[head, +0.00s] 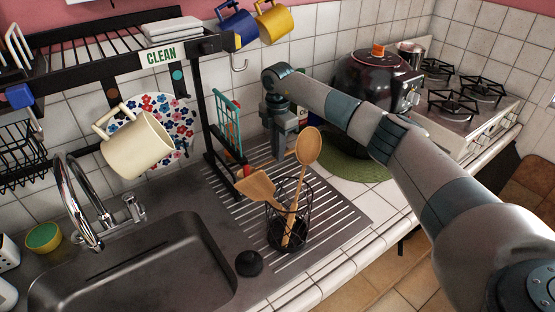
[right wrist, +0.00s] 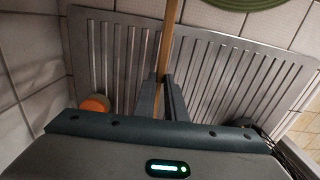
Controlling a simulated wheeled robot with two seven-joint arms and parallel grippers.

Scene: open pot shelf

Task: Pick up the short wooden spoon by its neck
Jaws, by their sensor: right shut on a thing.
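My right gripper (head: 284,152) points down over the ribbed drainer, behind the wire utensil holder (head: 290,215) in the head view. In the right wrist view its fingers (right wrist: 165,85) are shut on a thin wooden handle (right wrist: 165,42), apparently the short wooden spoon. The handle runs from between the fingers to the top edge of that view, and no bowl of it shows there. A large wooden spoon (head: 308,147) and a wooden spatula (head: 257,188) stand tilted in the holder, apart from the fingers. My left gripper is not in view.
The drainer (head: 345,212) is bare right of the holder. A green mat (head: 365,168) with a dark pot (head: 375,88) lies at the back right. A black rack post (head: 213,120) stands left of the gripper. The sink (head: 130,270) is at front left.

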